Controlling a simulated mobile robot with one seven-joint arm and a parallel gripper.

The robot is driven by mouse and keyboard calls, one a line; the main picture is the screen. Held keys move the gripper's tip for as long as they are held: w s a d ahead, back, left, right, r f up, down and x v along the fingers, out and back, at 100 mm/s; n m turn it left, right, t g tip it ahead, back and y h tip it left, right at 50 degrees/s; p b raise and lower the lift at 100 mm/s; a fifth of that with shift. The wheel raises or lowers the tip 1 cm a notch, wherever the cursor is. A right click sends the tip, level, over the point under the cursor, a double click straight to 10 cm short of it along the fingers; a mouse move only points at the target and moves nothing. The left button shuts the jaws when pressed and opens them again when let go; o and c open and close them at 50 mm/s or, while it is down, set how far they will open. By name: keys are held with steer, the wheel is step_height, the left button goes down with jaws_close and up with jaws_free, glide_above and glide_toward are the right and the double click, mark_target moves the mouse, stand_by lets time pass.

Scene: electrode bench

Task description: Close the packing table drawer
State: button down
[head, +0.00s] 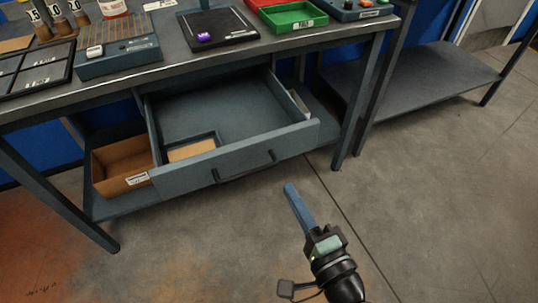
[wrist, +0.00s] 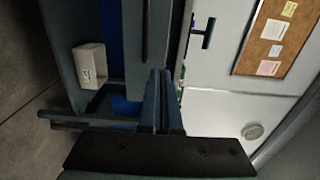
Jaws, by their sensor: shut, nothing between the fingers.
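The packing table drawer (head: 236,158) hangs pulled out under the table top (head: 150,76). Its grey-blue front carries a dark bar handle (head: 245,170).
A brown labelled box (head: 122,172) stands on the lower shelf left of the drawer. Table legs stand either side (head: 358,105). A second low shelf (head: 420,85) is at right. Open floor (head: 430,200) lies in front. The wrist view shows a corkboard (wrist: 275,35) on a wall.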

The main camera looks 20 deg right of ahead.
mark_target(263, 145)
steer(key=w, duration=1.1)
steer(key=shift+a+b, duration=0.2)
steer(key=shift+b, duration=0.1)
